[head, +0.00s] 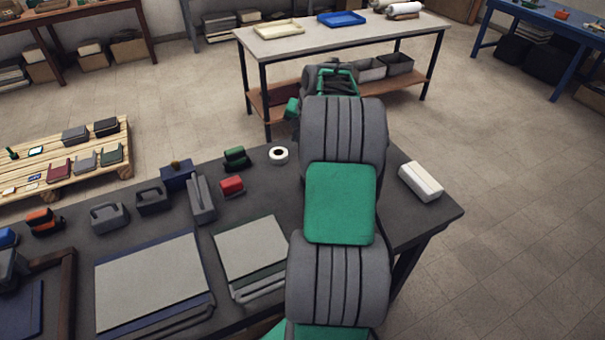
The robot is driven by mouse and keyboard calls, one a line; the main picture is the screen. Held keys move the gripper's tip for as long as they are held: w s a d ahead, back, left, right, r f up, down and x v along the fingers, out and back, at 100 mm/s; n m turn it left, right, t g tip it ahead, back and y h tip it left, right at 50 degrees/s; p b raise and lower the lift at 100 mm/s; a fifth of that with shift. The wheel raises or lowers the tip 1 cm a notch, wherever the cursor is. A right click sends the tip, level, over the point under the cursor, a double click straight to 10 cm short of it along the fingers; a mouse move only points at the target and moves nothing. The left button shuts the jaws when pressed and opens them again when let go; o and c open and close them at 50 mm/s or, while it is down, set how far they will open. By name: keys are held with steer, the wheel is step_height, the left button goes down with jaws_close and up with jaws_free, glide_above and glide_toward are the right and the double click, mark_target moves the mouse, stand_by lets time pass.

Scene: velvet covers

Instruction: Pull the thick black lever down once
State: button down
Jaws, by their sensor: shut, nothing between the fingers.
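My arm reaches up the right half of the head view, over the dark workbench (265,187). My gripper (338,82), in green and dark grey, is at its far end, partly hidden by my own thick grey wrist. It appears shut and empty, in front of the far table's lower shelf in the picture. I cannot make out a thick black lever with certainty; my arm covers part of the bench.
On the bench are a red block (232,186), a white tape roll (278,155), a white block (421,181), grey handled pieces (108,216) and flat grey panels (154,275). A pallet (103,158) stands at left. Open floor (520,180) lies to the right.

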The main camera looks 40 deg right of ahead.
steer(key=s+a+f+b, duration=0.1)
steer(key=s+f+b, duration=0.2)
steer(key=f+b, duration=0.4)
steer(key=shift+s+f, duration=0.15)
steer(key=shift+f, duration=0.35)
steer(key=shift+f, duration=0.1)
stand_by(1.5)
steer(key=shift+s+f, duration=0.2)
steer(key=shift+f, duration=0.15)
